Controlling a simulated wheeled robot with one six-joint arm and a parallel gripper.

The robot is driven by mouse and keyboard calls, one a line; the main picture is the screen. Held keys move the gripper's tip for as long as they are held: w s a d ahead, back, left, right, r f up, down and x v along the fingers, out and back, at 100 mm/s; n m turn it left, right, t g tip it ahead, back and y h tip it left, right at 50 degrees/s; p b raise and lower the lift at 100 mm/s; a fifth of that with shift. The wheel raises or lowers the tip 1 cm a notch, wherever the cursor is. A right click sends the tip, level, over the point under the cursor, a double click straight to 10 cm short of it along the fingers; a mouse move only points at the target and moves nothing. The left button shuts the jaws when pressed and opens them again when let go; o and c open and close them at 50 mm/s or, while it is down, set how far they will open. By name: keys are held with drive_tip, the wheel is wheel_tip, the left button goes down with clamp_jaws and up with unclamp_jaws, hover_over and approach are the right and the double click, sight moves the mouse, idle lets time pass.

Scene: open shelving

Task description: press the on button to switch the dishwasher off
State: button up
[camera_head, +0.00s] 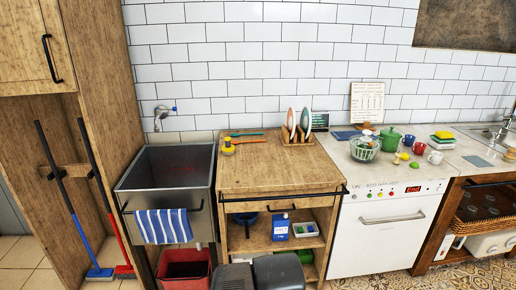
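The white dishwasher (378,240) stands under the counter at the right of the middle, with its door shut. Its control panel runs along the top edge. A label that seems to read "ON" is at the panel's left end, where the on button (356,196) is too small to make out clearly. Small coloured marks or buttons sit right of it, and a lit display (413,190) shows red letters that look like "End". My gripper's fingers are not in view; dark grey rounded parts at the bottom edge seem to be mine.
A wooden cabinet (275,172) with a front rail stands left of the dishwasher. A grey sink (168,168) with a striped towel is further left. Dishes and a green pot (390,139) are on the counter above. Patterned floor in front of the dishwasher is clear.

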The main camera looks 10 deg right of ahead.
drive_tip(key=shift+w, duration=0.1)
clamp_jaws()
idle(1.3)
